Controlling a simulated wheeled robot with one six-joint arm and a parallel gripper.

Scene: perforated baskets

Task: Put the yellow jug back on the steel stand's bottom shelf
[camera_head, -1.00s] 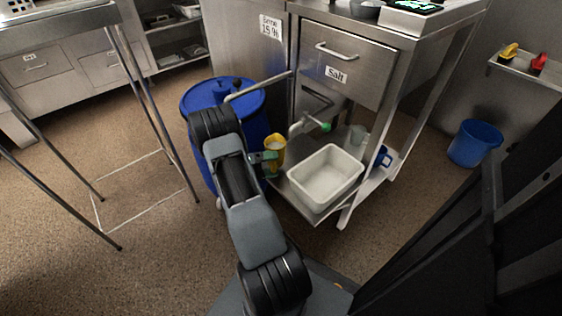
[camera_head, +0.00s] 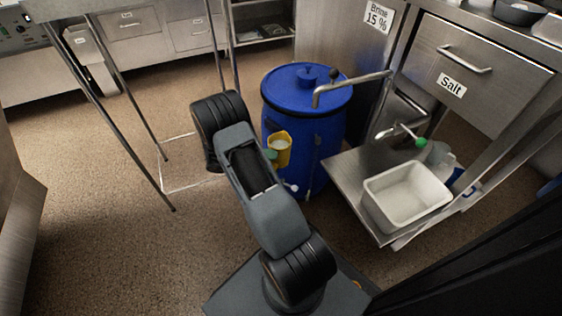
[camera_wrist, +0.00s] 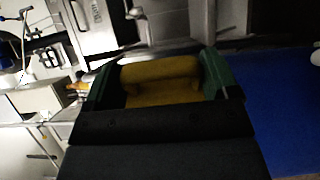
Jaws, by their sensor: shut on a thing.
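The yellow jug (camera_head: 281,155) is upright in front of the blue barrel, with something pale showing inside its mouth. My gripper (camera_head: 271,157) is shut on it, mostly hidden behind my arm. In the wrist view the yellow jug (camera_wrist: 160,78) fills the space between the dark green fingers of my gripper (camera_wrist: 160,88). The steel stand (camera_head: 520,75) with the Salt drawer is at the right.
A white tub (camera_head: 408,198) takes up the shelf's front. A greyish container (camera_head: 438,155) and a partly hidden blue item (camera_head: 454,177) are behind it. A tap with a green end (camera_head: 421,142) overhangs the shelf. The blue barrel (camera_head: 300,92) stands left of the shelf; its left rear is bare.

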